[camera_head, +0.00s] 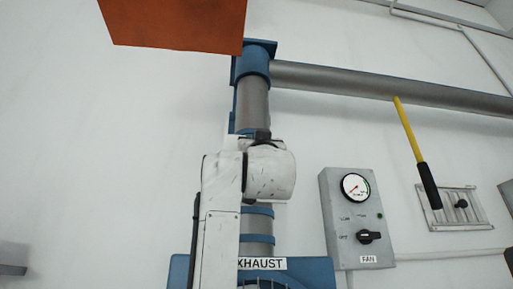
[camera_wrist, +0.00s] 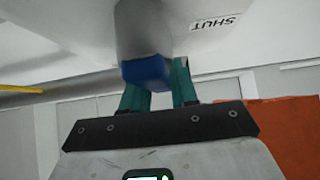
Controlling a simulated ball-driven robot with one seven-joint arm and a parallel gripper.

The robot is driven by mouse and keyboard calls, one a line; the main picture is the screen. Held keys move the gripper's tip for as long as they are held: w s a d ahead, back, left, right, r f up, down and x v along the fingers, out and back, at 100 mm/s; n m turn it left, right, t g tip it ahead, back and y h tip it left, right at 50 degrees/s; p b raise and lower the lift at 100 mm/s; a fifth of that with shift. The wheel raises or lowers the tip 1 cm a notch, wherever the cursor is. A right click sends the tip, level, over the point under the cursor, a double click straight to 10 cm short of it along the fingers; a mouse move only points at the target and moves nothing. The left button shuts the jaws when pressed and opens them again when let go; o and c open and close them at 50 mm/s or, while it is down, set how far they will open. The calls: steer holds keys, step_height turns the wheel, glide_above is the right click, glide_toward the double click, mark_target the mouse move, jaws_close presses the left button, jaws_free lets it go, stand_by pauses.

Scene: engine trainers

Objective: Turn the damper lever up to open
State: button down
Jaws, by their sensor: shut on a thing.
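In the wrist view, a grey lever with a blue end (camera_wrist: 147,73), which I take as the damper lever, comes down from a pale surface. The green fingers of my gripper (camera_wrist: 158,77) are shut on its blue end. A "SHUT" label (camera_wrist: 215,22) shows upside down on the pale surface, right of the lever. In the head view, my white arm stands in front of the grey and blue exhaust pipe (camera_head: 253,105) and hides my gripper and the lever.
A grey fan box (camera_head: 344,240) with a gauge and black knob is on the wall at right. An orange panel (camera_head: 175,25) is overhead at upper left.

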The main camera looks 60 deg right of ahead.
steer(key=shift+f, duration=0.15)
steer(key=c, duration=1)
jaws_free()
steer(key=shift+o, duration=0.2)
steer(key=b+v, duration=0.4)
steer(key=v, duration=0.6)
steer(key=shift+a+f, duration=0.2)
steer(key=shift+s, duration=0.15)
